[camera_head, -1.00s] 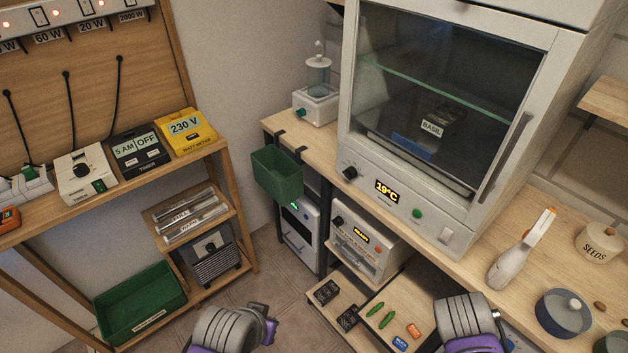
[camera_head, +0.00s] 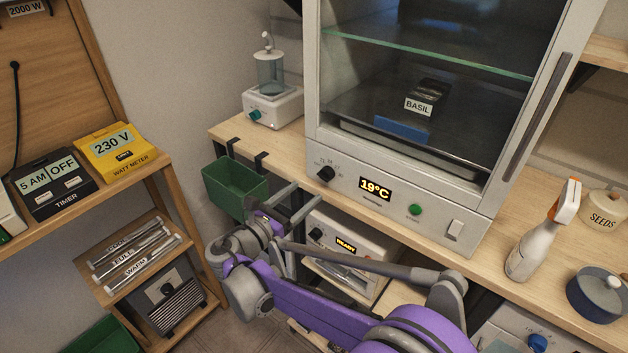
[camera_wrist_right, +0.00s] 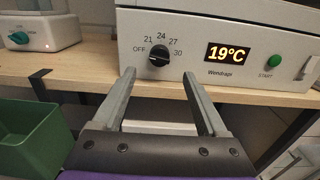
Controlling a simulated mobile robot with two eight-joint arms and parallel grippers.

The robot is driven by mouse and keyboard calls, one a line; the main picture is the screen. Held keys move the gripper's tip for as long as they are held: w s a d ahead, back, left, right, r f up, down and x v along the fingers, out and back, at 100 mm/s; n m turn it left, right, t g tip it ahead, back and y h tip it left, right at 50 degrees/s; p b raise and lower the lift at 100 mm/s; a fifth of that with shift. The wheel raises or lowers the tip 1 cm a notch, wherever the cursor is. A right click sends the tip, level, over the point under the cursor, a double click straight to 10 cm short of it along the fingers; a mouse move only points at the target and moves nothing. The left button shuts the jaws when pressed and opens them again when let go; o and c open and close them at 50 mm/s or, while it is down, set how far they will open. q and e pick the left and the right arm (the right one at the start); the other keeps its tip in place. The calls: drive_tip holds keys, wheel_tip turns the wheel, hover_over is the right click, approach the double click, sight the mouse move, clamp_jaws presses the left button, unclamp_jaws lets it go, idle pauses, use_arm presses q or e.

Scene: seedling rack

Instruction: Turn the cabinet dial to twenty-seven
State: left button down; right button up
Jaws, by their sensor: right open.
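The cabinet dial (camera_head: 326,174) is a black knob on the lower front panel of the white cabinet (camera_head: 440,211). In the right wrist view the dial (camera_wrist_right: 159,56) has marks OFF, 21, 24, 27 and 30 around it; I cannot clearly tell which mark it points at. The display (camera_head: 376,189) beside it reads 19°C. My right gripper (camera_head: 308,190) is open and empty, below and in front of the dial. In the wrist view its fingertips (camera_wrist_right: 160,76) lie either side of the dial, slightly lower, apart from it. My left gripper is out of view.
A green bin (camera_head: 234,190) hangs on the bench edge just left of my right gripper. A green button (camera_head: 415,209) and a white switch (camera_head: 455,230) sit right of the display. A white device (camera_head: 272,107) stands on the bench. A spray bottle (camera_head: 530,240) stands at the right.

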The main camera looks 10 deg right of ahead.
sight(322, 178)
drive_tip(key=x, duration=0.8)
drive_tip(key=shift+a, duration=0.1)
drive_tip(key=shift+c, duration=0.2)
clamp_jaws()
